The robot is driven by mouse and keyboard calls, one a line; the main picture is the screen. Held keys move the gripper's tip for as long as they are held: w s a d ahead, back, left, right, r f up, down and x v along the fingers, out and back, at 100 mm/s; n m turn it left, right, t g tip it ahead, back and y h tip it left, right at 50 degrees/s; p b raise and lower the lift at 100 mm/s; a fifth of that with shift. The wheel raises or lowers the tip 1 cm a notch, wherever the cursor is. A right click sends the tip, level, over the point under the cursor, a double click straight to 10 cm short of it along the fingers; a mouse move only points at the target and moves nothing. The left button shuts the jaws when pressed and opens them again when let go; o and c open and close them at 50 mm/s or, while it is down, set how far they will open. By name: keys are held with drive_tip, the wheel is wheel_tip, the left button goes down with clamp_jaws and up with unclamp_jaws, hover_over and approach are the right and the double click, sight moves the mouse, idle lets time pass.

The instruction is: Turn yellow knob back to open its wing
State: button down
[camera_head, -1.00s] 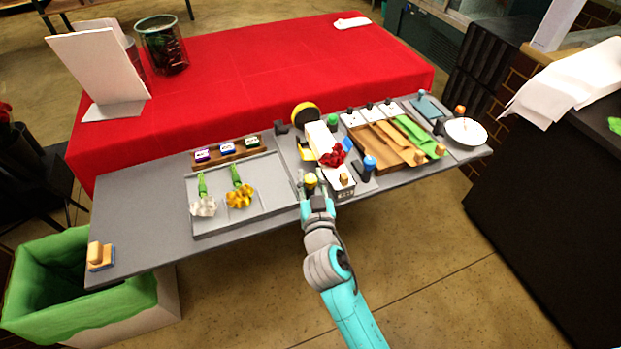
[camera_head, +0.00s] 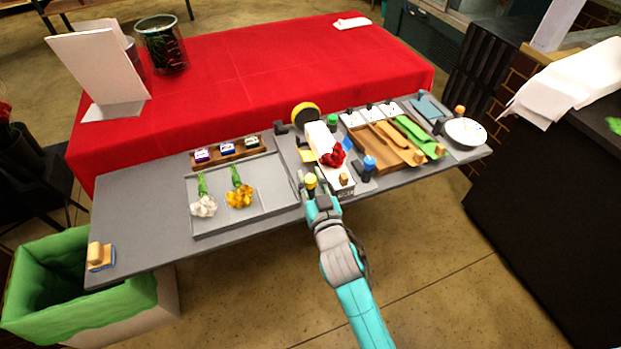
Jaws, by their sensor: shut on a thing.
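The yellow knob (camera_head: 311,180) is at the front edge of the grey table, at the left side of a white box-like fixture (camera_head: 322,142). My gripper (camera_head: 311,187) is at the knob with a finger on either side, shut on it. The small size of the picture hides how far the knob is turned.
A grey tray (camera_head: 270,203) with a white and a yellow flower lies left. A blue-topped bottle (camera_head: 368,166) stands close right of the fixture. A wooden tray (camera_head: 382,147) and a white bowl (camera_head: 465,132) are farther right.

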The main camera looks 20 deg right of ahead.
drive_tip(key=c, duration=0.8)
unclamp_jaws()
drive_tip(key=shift+s, duration=0.1)
drive_tip(key=s+a, duration=0.1)
drive_tip(key=s, duration=1)
drive_tip(key=shift+s, duration=0.4)
drive_tip(key=shift+a, duration=0.1)
